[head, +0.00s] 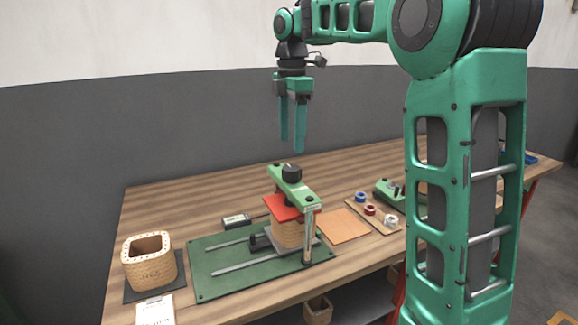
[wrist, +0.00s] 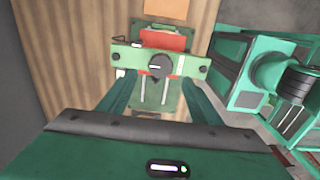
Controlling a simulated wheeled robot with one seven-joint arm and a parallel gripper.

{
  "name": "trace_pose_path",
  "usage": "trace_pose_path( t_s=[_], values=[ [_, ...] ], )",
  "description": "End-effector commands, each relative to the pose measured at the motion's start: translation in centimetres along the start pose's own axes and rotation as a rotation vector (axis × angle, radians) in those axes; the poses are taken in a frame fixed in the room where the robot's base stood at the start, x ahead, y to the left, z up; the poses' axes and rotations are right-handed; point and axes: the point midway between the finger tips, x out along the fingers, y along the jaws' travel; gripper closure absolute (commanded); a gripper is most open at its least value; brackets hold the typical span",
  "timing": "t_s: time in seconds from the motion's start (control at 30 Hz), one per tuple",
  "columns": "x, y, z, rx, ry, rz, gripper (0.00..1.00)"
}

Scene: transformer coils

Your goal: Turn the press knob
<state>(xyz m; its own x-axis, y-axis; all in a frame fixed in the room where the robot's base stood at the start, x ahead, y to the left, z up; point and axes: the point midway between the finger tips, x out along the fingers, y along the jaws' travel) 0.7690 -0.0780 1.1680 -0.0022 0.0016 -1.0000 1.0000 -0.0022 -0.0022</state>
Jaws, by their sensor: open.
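The press knob (head: 291,173) is a black round knob on top of the press's green crossbar (head: 292,189). In the wrist view the knob (wrist: 160,66) shows a light line on its top and sits between my fingers, farther off. Under the crossbar is a red plate (head: 283,208) above a tan woven coil block (head: 288,234). The press stands on a green base plate (head: 228,276). My gripper (head: 292,149) is open and empty, pointing down above the knob and apart from it. It also shows in the wrist view (wrist: 153,82).
A woven box (head: 151,265) stands on a dark mat at the left, with a white card (head: 155,311) in front. An orange sheet (head: 343,226) and coloured spools (head: 369,209) lie to the right. The table's back left (head: 180,205) is clear.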

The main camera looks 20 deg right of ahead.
Motion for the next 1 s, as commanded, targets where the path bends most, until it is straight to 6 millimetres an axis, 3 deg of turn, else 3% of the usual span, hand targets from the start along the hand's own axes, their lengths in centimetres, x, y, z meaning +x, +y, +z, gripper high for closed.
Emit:
trace_pose_path(
  t_s=[0.5,0.7,1.0],
  values=[
    [7.0,0.0,0.0,0.001,0.000,-0.002,0.41],
    [8.2,0.0,0.0,0.001,0.000,0.000,0.41],
    [8.3,0.0,0.0,0.002,0.000,0.001,0.44]
  ],
)
